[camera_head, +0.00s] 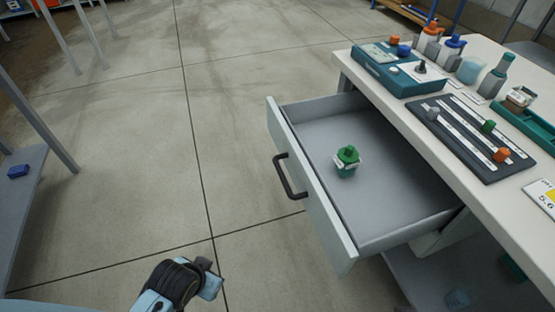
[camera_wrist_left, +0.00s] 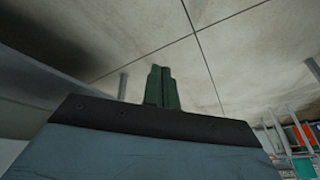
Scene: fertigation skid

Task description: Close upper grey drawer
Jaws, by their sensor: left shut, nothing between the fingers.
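The grey drawer (camera_head: 385,200) is pulled far out from under the white bench at the right of the head view. Its pale front panel (camera_head: 310,185) faces left and carries a dark bar handle (camera_head: 289,178). A small green bottle with a green cap (camera_head: 347,161) stands inside the drawer. My left gripper (camera_head: 211,277) is low in the head view, left of and apart from the drawer front and handle. In the left wrist view its fingers (camera_wrist_left: 161,88) are together with nothing between them. The drawer cannot be made out in that view. My right gripper is not in view.
The bench top (camera_head: 400,112) holds a teal case (camera_head: 400,72), several bottles and a dark slider panel (camera_head: 472,138). A lower shelf (camera_head: 430,280) lies beneath the drawer. A grey shelf (camera_head: 22,185) stands at far left. The floor between is clear.

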